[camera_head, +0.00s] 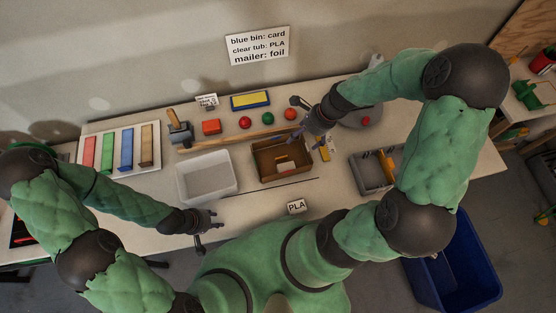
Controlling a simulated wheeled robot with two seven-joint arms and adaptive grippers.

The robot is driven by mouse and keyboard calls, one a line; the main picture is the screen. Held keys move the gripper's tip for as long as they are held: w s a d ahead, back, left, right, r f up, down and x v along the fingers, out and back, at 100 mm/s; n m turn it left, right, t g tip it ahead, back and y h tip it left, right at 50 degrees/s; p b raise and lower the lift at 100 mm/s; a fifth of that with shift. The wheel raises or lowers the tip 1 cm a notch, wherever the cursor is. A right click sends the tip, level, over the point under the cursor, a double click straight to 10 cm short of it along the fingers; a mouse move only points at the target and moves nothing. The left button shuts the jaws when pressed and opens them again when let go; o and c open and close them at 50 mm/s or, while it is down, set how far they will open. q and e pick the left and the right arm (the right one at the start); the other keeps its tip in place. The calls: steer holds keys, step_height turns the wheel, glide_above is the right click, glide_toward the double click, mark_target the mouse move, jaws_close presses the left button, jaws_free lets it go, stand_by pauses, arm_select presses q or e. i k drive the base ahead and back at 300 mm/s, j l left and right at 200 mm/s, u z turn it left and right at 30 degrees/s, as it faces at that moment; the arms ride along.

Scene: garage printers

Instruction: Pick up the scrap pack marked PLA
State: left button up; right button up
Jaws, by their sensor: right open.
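A small white pack marked PLA (297,206) lies near the front edge of the table, in front of the cardboard box. My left gripper (211,231) is near the front edge, left of the pack and apart from it, with its fingers spread and empty. My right gripper (291,119) is above the back of the table, behind the brown cardboard box (262,172). It is open, holds nothing and is well away from the pack.
A clear tub (183,187) stands left of the cardboard box, which holds a pale item. A grey tray (366,177) lies right, partly behind my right arm. A blue bin (455,270) stands on the floor. A wall sign (258,46) lists card, PLA and foil.

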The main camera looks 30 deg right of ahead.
mark_target(297, 207)
steer(key=k, duration=1)
